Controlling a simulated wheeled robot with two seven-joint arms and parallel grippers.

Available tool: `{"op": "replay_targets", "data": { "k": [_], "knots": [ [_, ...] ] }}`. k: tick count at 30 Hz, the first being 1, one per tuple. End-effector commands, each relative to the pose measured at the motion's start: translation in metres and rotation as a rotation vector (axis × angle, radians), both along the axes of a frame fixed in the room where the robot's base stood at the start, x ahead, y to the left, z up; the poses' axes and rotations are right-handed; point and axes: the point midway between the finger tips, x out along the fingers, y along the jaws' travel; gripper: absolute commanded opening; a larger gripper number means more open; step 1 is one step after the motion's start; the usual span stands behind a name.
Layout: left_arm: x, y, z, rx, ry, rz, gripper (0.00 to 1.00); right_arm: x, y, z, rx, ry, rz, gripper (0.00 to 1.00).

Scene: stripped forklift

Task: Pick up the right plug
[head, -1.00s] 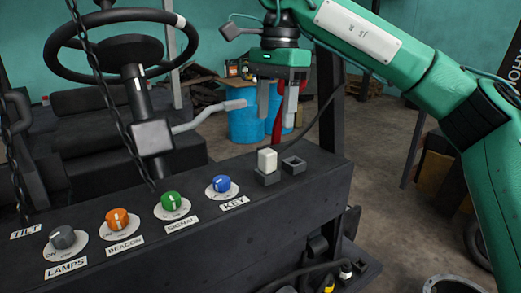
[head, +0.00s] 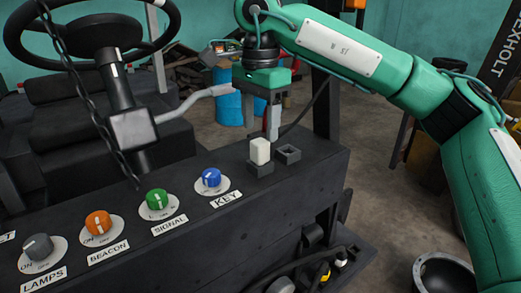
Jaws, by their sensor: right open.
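A white block-shaped plug (head: 260,150) stands upright in a dark square socket (head: 260,168) at the right part of the dark console. Just right of it is a second dark square socket (head: 288,154), with no plug in it. My right gripper (head: 262,133) hangs fingers down close above and slightly behind the white plug. Its two grey fingers are apart and hold nothing. I cannot tell if a finger touches the plug. My left gripper is out of view.
Grey, orange, green and blue knobs (head: 211,179) line the console (head: 180,230) to the left. A steering wheel (head: 95,40) and hanging chain (head: 85,90) are at upper left. Cables with small yellow and white ends (head: 326,272) lie below the console's right end.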

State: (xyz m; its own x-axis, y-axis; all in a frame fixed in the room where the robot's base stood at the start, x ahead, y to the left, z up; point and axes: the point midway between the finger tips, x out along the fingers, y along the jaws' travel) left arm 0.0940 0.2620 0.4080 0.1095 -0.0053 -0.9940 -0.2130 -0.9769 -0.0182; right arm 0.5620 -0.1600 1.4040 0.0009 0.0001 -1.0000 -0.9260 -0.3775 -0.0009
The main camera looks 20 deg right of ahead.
Motion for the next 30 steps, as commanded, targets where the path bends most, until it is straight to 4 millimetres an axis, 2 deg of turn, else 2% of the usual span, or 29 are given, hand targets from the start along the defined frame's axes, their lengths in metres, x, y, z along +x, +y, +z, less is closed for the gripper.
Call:
{"op": "replay_targets", "data": {
  "k": [3,12,21,27,30],
  "knots": [
    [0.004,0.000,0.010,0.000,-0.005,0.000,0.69,0.003,-0.002,-0.007,-0.001,0.002,-0.001,0.55],
    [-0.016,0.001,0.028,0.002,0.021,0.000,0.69,0.010,-0.005,-0.046,-0.001,0.002,0.001,0.55],
    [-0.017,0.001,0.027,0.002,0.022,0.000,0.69,0.010,-0.005,-0.052,0.000,0.000,0.000,0.55],
    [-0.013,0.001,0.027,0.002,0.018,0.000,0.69,0.010,-0.005,-0.052,0.001,0.000,0.000,0.15],
    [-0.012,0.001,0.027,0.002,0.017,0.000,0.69,0.010,-0.005,-0.052,0.001,0.000,0.000,0.00]
  ]
}}
